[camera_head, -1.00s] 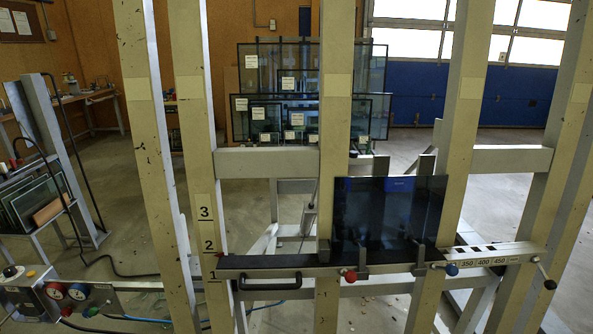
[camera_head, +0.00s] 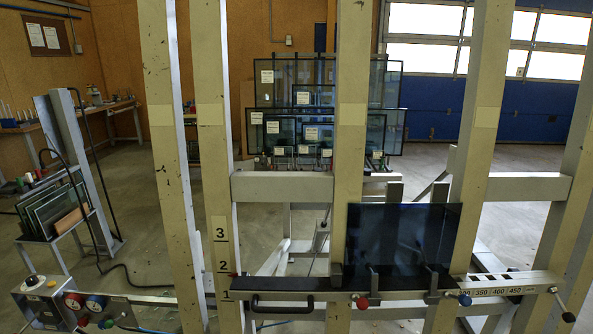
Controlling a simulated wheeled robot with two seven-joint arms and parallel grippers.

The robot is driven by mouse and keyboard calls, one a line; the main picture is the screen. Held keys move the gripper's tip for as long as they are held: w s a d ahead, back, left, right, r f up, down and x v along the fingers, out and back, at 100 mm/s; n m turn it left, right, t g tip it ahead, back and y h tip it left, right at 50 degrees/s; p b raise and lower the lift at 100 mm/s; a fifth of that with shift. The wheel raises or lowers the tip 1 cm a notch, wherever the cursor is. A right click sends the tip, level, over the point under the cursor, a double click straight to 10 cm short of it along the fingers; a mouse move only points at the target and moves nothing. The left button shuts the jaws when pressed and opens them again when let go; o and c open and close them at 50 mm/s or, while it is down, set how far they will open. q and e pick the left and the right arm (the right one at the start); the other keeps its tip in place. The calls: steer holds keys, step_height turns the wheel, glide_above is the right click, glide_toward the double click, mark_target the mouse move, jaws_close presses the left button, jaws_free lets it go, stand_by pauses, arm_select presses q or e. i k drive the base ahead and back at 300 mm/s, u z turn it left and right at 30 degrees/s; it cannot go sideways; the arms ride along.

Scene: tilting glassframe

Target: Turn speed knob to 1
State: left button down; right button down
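A grey control box (camera_head: 42,304) stands at the lower left, beside the tilting glass frame. A dark round knob on a light base (camera_head: 32,281) sits on its top. A red dial or knob (camera_head: 74,300) and a blue one (camera_head: 96,302) are on the panel to its right, with a small green part (camera_head: 106,322) below them. I cannot tell which of these is the speed knob, and its setting is too small to read. Neither of my grippers is in view.
Beige uprights (camera_head: 211,120) stand close in front of me. A dark glass pane (camera_head: 402,236) rests on the frame's ledge. A black handle (camera_head: 283,308) sticks out at the front. A glass rack (camera_head: 50,208) and hoses are at left. Bare floor (camera_head: 130,215) lies between.

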mark_target(32, 280)
steer(key=u, duration=3.2)
steer(key=i, duration=2.7)
steer(key=z, duration=2.15)
